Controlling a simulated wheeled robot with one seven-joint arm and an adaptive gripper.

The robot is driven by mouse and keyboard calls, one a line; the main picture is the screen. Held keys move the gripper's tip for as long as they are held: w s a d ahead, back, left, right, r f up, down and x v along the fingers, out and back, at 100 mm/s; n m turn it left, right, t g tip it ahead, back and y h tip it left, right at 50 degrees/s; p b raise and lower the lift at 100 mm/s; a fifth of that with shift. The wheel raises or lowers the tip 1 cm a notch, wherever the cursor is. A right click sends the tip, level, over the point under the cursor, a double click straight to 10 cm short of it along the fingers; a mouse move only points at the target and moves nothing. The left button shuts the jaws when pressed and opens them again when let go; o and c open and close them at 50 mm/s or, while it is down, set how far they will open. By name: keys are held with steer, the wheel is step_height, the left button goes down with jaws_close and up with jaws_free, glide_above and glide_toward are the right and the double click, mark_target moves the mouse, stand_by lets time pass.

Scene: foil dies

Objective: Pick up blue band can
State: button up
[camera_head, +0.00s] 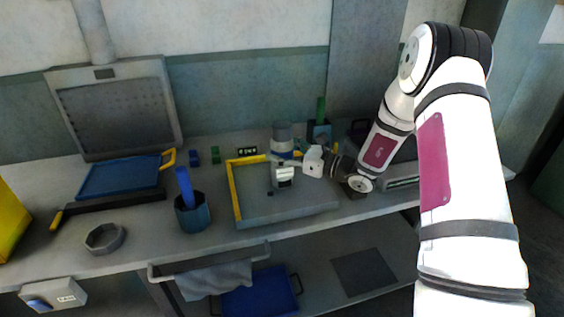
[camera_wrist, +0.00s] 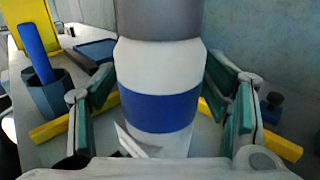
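The blue band can (camera_head: 282,131) has a grey top, a white body and a wide blue band. It stands upright at the back edge of the yellow-rimmed tray. In the wrist view the can (camera_wrist: 158,105) fills the middle, with its top cut off by the frame. My gripper (camera_head: 298,157) is at the can's near right side in the head view. In the wrist view my gripper (camera_wrist: 160,82) has its green-padded fingers spread on both sides of the can. Gaps show beside the lower part of the can; contact at the fingertips is unclear.
The yellow-rimmed tray (camera_head: 232,195) holds a small white object (camera_head: 284,176). A dark cup with a blue item (camera_head: 193,214) stands left. A holder with a green item (camera_head: 319,130) is close behind my gripper. Small blue and green blocks lie back left.

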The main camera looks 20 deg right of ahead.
steer(key=c, duration=1.2)
steer(key=shift+r, duration=0.1)
